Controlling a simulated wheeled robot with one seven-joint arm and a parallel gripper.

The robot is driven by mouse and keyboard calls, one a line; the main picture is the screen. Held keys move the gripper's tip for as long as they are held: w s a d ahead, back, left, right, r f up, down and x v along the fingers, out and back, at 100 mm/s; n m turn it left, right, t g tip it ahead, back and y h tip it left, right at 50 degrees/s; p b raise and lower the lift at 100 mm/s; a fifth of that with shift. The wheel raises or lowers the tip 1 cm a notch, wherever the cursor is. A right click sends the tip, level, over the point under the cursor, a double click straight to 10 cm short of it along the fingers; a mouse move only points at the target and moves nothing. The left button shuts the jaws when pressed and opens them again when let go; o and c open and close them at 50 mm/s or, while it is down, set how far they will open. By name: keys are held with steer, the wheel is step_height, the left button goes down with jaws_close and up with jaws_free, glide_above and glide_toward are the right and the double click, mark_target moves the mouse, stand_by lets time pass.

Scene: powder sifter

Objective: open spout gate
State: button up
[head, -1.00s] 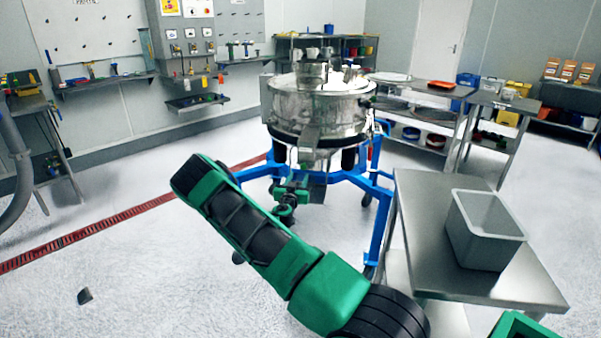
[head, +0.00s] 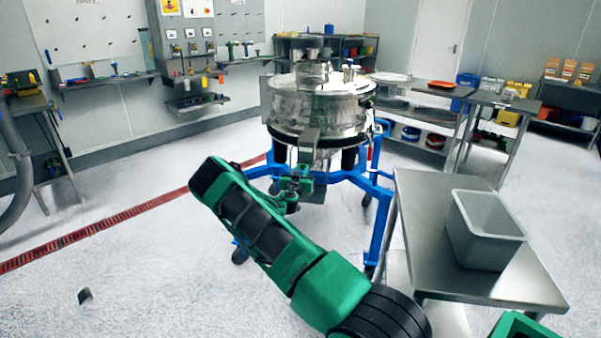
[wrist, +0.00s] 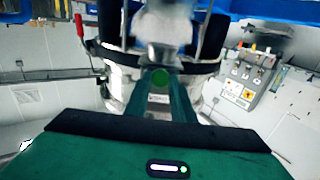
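The powder sifter (head: 318,105) is a round steel drum on a blue wheeled frame, in the middle of the head view. Its steel spout (head: 308,147) slopes down at the front. The spout gate cannot be made out clearly. Whether the fingers touch or grip anything cannot be told.
A steel table (head: 430,205) stands at the right with an open grey bin (head: 485,230) on it. The sifter's blue frame legs (head: 380,225) are close to my arm. A small dark object (head: 85,296) lies on the floor at left. The left floor is mostly clear.

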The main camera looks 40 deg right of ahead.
jaws_close()
steer(key=shift+v, duration=2.65)
steer(key=shift+w+a, duration=0.1)
steer(key=o, duration=0.7)
jaws_free()
steer(key=shift+o, duration=0.2)
steer(key=v, duration=1)
steer(key=shift+s+a, duration=0.25)
